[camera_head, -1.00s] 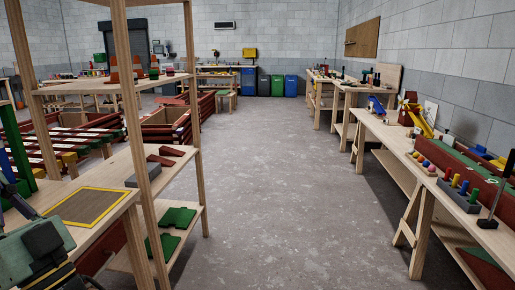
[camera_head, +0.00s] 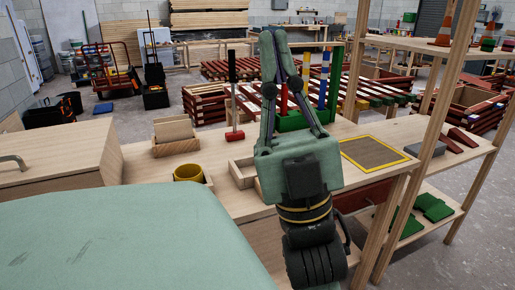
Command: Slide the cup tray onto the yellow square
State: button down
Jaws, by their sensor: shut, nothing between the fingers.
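A yellow cup (camera_head: 188,172) stands on the bench left of my gripper, with a low wooden tray edge (camera_head: 209,181) showing beside it. The rest of that tray is hidden behind my pale green body. The yellow square (camera_head: 404,159) is a yellow outline around a brown patch on the bench, right of my gripper. My gripper (camera_head: 273,38) points away, its fingertips together and empty, apart from the cup and its tray. It stands in the picture between the cup and the square.
An open wooden tray (camera_head: 234,176) lies between the cup and my gripper, partly hidden by it. A slotted wooden box (camera_head: 176,147), a red-based mallet (camera_head: 234,134) and a green rack (camera_head: 292,122) stand behind.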

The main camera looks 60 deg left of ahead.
aim_at(242, 169)
jog(key=u, duration=1.85)
jog(key=l+u, duration=0.2)
jog(key=l, duration=0.2)
jog(key=k+l+u, duration=0.2)
jog(key=l, duration=0.15)
jog(key=i, duration=0.5)
